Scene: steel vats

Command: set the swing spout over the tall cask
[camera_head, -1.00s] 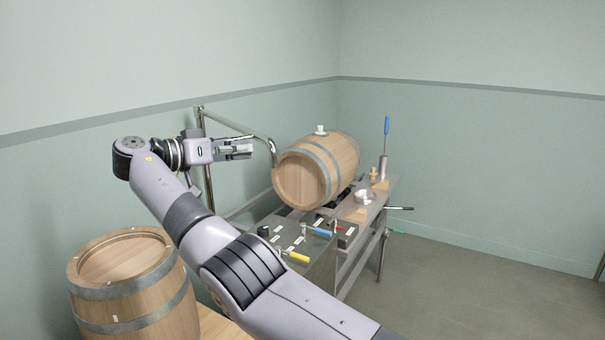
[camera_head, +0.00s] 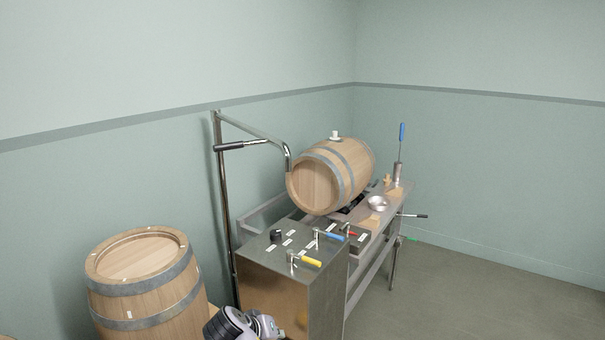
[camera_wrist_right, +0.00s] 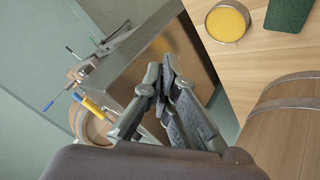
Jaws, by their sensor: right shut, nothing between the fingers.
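The swing spout (camera_head: 254,131) is a steel pipe on a tall post by the wall. It reaches right, and its bent-down end is beside the near end of the lying barrel (camera_head: 314,187). A dark-gripped handle (camera_head: 230,146) sticks out left from it. The tall cask (camera_head: 137,306) stands upright at the lower left, well away from the spout's end; part of its side shows in the right wrist view (camera_wrist_right: 290,125). My right gripper (camera_wrist_right: 160,82) is shut and empty, away from the spout. My left gripper is not in view.
A steel cabinet (camera_head: 278,284) with yellow, blue and red-handled valves stands between cask and barrel. A bench behind it holds a bowl (camera_head: 377,203). The right wrist view shows a yellow-topped tin (camera_wrist_right: 226,22) and green pad (camera_wrist_right: 289,14) on wood. Floor at right is clear.

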